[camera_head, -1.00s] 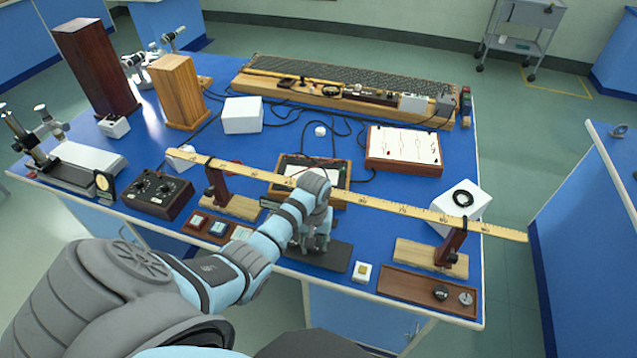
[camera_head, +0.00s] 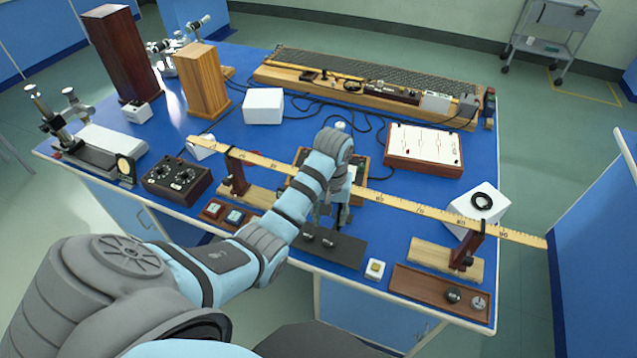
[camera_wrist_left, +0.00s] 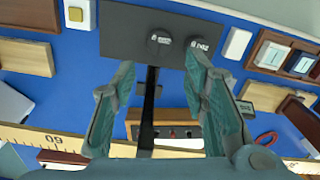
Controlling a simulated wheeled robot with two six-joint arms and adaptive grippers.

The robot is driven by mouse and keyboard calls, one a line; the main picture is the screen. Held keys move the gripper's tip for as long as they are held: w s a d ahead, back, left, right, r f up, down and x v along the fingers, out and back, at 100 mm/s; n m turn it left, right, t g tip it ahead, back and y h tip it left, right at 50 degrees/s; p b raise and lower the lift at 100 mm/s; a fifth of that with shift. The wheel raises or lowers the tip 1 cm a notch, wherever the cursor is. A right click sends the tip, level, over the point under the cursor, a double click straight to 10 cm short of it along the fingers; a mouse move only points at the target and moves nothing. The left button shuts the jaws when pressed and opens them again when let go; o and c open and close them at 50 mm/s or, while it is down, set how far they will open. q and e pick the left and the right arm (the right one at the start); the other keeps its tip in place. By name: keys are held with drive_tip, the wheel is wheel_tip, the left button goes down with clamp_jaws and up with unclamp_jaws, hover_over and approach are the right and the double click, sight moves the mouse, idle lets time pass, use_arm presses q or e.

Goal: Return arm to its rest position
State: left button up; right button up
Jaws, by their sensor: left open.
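My left arm (camera_head: 305,195) reaches in from the left over the front of the blue bench. My left gripper (camera_head: 328,222) hangs above the bench behind the black pad (camera_head: 348,252), close to the metre stick (camera_head: 400,205). In the left wrist view the left gripper (camera_wrist_left: 160,68) is open, its two fingers spread. A narrow dark strip (camera_wrist_left: 150,100) shows between the fingers; I cannot tell whether it touches them. Two small metal weights, one left (camera_head: 307,232) and one right (camera_head: 328,240), stand on the pad, clear of the fingers. My right gripper is not in view.
The metre stick spans two wooden stands, left (camera_head: 237,180) and right (camera_head: 464,248), near the arm. A brown tray (camera_head: 420,286) lies front right, a dial box (camera_head: 177,180) left. Wooden blocks and instruments fill the back. The aisle floor (camera_head: 525,290) is clear.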

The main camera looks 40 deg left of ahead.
use_arm(q)
drive_tip(key=shift+d+r, duration=0.1)
drive_tip(key=shift+r, duration=0.85)
